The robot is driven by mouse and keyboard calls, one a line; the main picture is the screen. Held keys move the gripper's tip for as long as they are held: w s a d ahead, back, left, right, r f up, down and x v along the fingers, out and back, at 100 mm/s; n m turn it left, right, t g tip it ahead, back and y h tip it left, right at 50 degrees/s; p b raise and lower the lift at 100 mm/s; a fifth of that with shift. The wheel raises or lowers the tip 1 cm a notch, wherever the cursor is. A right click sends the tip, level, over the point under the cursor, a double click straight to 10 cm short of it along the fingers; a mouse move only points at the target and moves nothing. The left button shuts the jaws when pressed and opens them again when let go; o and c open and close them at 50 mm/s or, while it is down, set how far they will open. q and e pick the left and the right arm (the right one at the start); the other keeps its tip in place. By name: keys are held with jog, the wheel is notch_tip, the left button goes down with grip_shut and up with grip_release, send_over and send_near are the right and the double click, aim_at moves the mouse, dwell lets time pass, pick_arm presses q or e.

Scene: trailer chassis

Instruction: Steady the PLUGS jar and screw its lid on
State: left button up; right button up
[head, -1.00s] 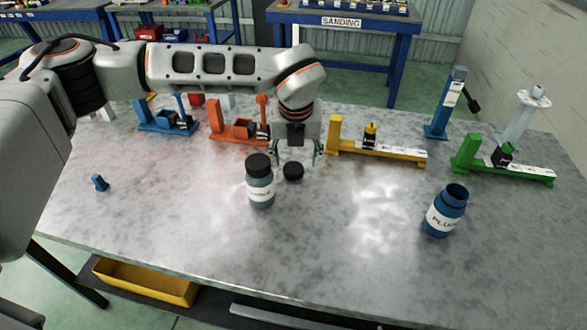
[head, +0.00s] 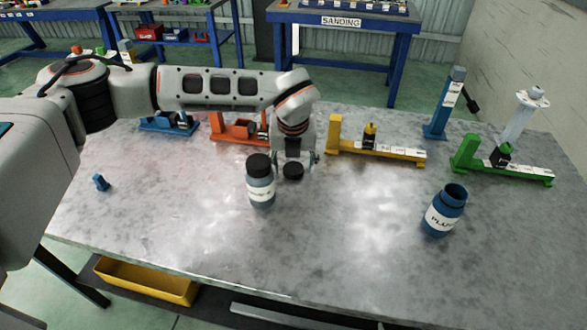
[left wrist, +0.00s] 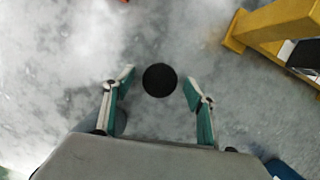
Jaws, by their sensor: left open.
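The blue PLUGS jar (head: 445,211) stands open, without a lid, at the right of the table. A loose black lid (head: 293,171) lies on the table near the middle; it also shows in the left wrist view (left wrist: 160,80). My left gripper (head: 294,166) is open and points down over this lid. In the left wrist view its fingers (left wrist: 158,84) stand on either side of the lid, apart from it, with a gap on each side. A second jar (head: 261,184) with a black lid on stands just left of the loose lid. My right gripper is not in view.
An orange fixture (head: 238,128), a yellow fixture (head: 375,151) and a green fixture (head: 502,162) line the back of the table. A blue post (head: 443,105) stands behind them. A small blue part (head: 101,182) lies at the left. The table's front middle is clear.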

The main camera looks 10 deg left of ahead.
aim_at(294, 169)
pick_arm(q)
jog(key=c, duration=0.9)
jog(key=shift+o, duration=0.3)
jog(key=shift+r, duration=0.15)
notch_tip(294, 169, up, 20)
